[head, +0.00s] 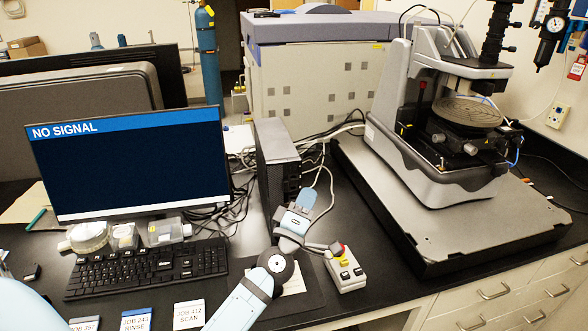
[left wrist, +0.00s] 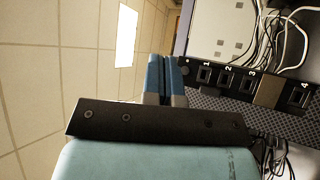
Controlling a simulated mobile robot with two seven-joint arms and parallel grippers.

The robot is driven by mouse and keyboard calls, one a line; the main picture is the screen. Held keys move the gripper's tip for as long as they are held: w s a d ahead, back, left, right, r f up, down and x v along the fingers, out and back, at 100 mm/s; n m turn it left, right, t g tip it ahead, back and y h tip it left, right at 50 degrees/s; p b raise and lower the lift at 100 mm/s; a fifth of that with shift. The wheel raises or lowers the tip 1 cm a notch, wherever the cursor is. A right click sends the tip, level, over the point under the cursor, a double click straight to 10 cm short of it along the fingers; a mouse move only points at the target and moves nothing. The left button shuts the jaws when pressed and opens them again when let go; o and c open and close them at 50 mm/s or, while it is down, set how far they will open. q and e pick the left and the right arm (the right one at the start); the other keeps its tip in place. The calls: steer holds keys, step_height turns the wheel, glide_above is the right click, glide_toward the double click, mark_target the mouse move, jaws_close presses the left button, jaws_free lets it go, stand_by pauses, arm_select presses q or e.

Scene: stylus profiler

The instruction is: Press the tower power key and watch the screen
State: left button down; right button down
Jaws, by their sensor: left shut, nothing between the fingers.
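The monitor (head: 135,165) at the left shows a dark screen with a blue "NO SIGNAL" banner. The black computer tower (head: 276,160) stands right of it. My left gripper (head: 307,199) is shut and empty, just right of the tower's front in the head view. In the left wrist view the shut blue-and-grey fingers (left wrist: 166,75) are beside the end of the tower's front panel (left wrist: 270,92), which carries square keys numbered 1 to 3 and a 4. I cannot tell which is the power key, or whether the fingertips touch the panel. My right gripper is not in view.
A keyboard (head: 148,268) and small clear containers (head: 165,231) lie before the monitor. Job cards (head: 136,319) line the front edge. A button box (head: 345,270) sits close right of my left arm. The stylus profiler (head: 440,150) fills the right side. Cables hang behind the tower.

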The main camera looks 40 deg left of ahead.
mark_target(294, 168)
arm_select(q)
steer(key=w+a, duration=0.2)
steer(key=a, duration=0.1)
steer(key=w+a+b, duration=0.1)
steer(key=w+a, duration=0.2)
stand_by(0.6)
stand_by(1.5)
steer(key=shift+w+a, duration=0.3)
steer(key=shift+w+a, duration=0.2)
steer(key=shift+a, duration=0.05)
stand_by(0.8)
steer(key=shift+s+d, duration=0.5)
steer(key=shift+d, duration=0.1)
